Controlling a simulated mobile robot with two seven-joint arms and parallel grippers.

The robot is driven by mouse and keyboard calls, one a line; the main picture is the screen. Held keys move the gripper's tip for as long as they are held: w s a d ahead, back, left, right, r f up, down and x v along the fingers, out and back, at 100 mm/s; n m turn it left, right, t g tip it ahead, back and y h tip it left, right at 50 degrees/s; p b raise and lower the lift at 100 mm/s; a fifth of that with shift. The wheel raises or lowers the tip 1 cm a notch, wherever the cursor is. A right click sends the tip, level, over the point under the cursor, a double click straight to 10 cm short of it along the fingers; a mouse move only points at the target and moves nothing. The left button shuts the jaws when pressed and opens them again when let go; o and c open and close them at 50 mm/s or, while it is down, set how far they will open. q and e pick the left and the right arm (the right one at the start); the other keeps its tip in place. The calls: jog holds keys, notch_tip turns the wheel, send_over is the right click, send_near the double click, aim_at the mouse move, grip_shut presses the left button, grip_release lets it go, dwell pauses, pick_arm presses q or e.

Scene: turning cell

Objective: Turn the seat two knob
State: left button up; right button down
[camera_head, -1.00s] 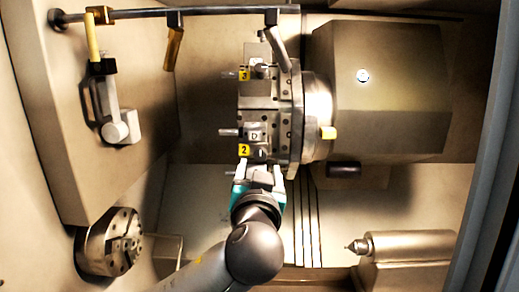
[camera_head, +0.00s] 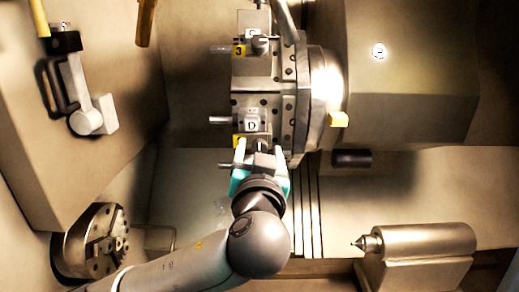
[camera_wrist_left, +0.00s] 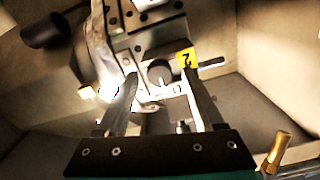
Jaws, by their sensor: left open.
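The seat two knob (camera_head: 262,144) is a small dark round part on the turret's lower block, beside the yellow label 2 (camera_head: 238,140). In the left wrist view the dark knob (camera_wrist_left: 160,72) shows next to the label 2 (camera_wrist_left: 187,57). My left gripper (camera_head: 260,148) is open, with its fingers on either side of the knob in the head view. In the wrist view its fingers (camera_wrist_left: 160,78) stand apart, with the knob between their tips. Whether they touch it, I cannot tell. One finger partly covers the label in the head view. My right gripper is out of view.
The turret's upper seat carries a yellow label 3 (camera_head: 238,50); a block marked D (camera_head: 252,122) sits between the seats. A chuck (camera_head: 95,243) is at lower left, a tailstock (camera_head: 415,245) at lower right. The turret housing (camera_head: 410,90) fills the upper right.

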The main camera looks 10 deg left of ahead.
pick_arm(q)
jog(key=shift+c, duration=0.9)
grip_shut()
